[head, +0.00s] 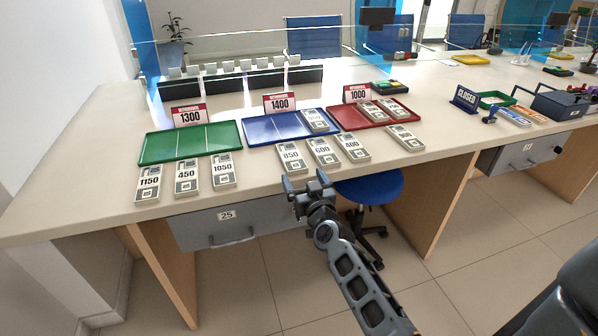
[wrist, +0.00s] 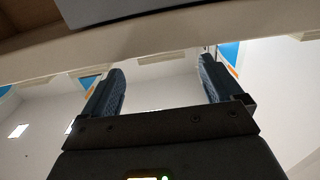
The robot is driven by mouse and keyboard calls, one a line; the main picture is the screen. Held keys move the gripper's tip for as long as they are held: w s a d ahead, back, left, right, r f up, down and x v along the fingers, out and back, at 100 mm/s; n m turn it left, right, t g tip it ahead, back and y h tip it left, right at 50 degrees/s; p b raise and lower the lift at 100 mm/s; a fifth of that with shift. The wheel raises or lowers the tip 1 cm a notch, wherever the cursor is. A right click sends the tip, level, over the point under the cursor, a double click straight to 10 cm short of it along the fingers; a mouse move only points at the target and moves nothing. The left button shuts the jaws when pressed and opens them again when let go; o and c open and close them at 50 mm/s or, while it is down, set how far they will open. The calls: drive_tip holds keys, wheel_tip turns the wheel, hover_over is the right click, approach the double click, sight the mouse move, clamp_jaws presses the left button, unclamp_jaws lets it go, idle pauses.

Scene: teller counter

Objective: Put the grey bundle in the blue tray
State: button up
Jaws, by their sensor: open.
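Several grey-white bundles with printed numbers look alike, and I cannot tell which one is meant. The bundles 850 (head: 291,158), 600 (head: 323,152) and 400 (head: 352,147) lie on the counter in front of the blue tray (head: 262,131). The bundles 1150 (head: 149,184), 450 (head: 187,178) and 1050 (head: 223,171) lie in front of the green tray. One bundle (head: 315,120) lies in the blue tray's right part, under a 1400 sign. My gripper (head: 307,183) is open and empty, at the counter's front edge below the 850 and 600 bundles. The wrist view shows its spread fingers (wrist: 161,75).
The green tray (head: 160,146) with sign 1300 is empty. The red tray (head: 345,116) with sign 1000 holds bundles, and another bundle (head: 404,138) lies before it. A drawer (head: 225,226) and blue stool (head: 370,187) are below. A glass screen stands behind.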

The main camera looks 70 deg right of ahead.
drive_tip(key=s+a+f+n+t+y, duration=0.1)
drive_tip(key=s+a, duration=0.1)
drive_tip(key=a, duration=0.6)
drive_tip(key=s+a+f+n+t+y, duration=0.1)
drive_tip(key=s+a+y, duration=0.1)
drive_tip(key=a, duration=0.6)
drive_tip(key=s+a+r+n+y, duration=0.2)
drive_tip(key=s+a, duration=0.3)
drive_tip(key=a, duration=0.3)
drive_tip(key=s+a+r+n+t+y, duration=0.1)
drive_tip(key=s+a+r+n+y, duration=0.1)
drive_tip(key=s+a, duration=0.4)
drive_tip(key=a+r+y, duration=0.1)
drive_tip(key=a+y, duration=0.1)
drive_tip(key=a, duration=0.1)
drive_tip(key=shift+s, duration=0.3)
drive_tip(key=s+a+r+n+y, duration=0.1)
drive_tip(key=s+a+r, duration=0.1)
drive_tip(key=s+a+r+n+y, duration=0.1)
drive_tip(key=s+r+y, duration=0.1)
drive_tip(key=s+r, duration=0.1)
drive_tip(key=s+a+r+n+y, duration=0.1)
drive_tip(key=s+a+r+n, duration=0.1)
drive_tip(key=s+r, duration=0.1)
drive_tip(key=shift+s+a+r+y, duration=0.25)
drive_tip(key=shift+a+y, duration=0.05)
